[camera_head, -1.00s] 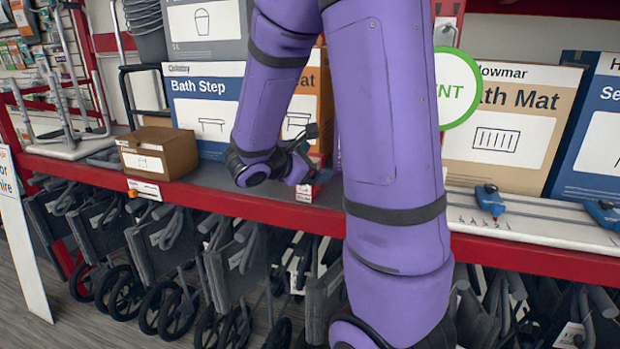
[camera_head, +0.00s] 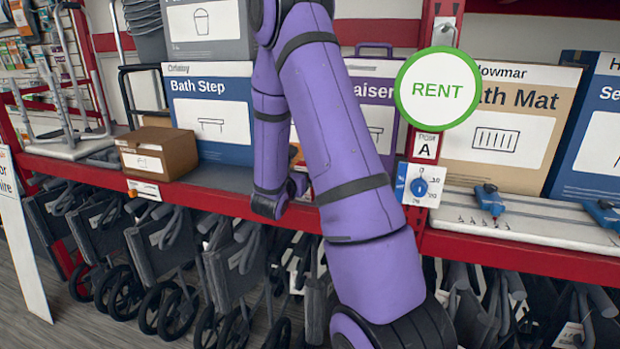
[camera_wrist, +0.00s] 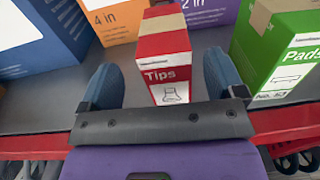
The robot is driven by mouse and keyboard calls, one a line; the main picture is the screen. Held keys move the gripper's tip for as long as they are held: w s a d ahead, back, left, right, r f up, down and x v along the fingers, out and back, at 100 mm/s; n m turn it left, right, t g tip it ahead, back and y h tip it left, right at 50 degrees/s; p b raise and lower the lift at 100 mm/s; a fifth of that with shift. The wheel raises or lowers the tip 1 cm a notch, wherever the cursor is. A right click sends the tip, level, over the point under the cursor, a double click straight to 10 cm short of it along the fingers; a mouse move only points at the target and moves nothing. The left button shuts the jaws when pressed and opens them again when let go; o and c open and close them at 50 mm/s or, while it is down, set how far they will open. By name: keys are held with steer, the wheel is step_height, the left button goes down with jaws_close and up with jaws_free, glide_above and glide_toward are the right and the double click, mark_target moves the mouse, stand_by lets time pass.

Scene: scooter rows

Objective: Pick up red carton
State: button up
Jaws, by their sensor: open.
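My gripper (camera_wrist: 161,68) is open, with one blue finger to the left of the carton and one to the right. The carton's near end shows between the fingers, with gaps on both sides. In the head view my purple arm hides the carton and most of the gripper.
A green "Pads" carton (camera_wrist: 278,48) stands close on the right. An orange box (camera_wrist: 118,18) and a blue box (camera_wrist: 45,38) stand behind and left. In the head view, a small brown carton (camera_head: 158,151) and a Bath Step box (camera_head: 212,112) share the shelf.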

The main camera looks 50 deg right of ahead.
steer(key=x, duration=0.5)
steer(key=shift+d+f, duration=0.2)
steer(key=shift+d, duration=0.2)
steer(key=shift+c, duration=0.2)
steer(key=c, duration=1.1)
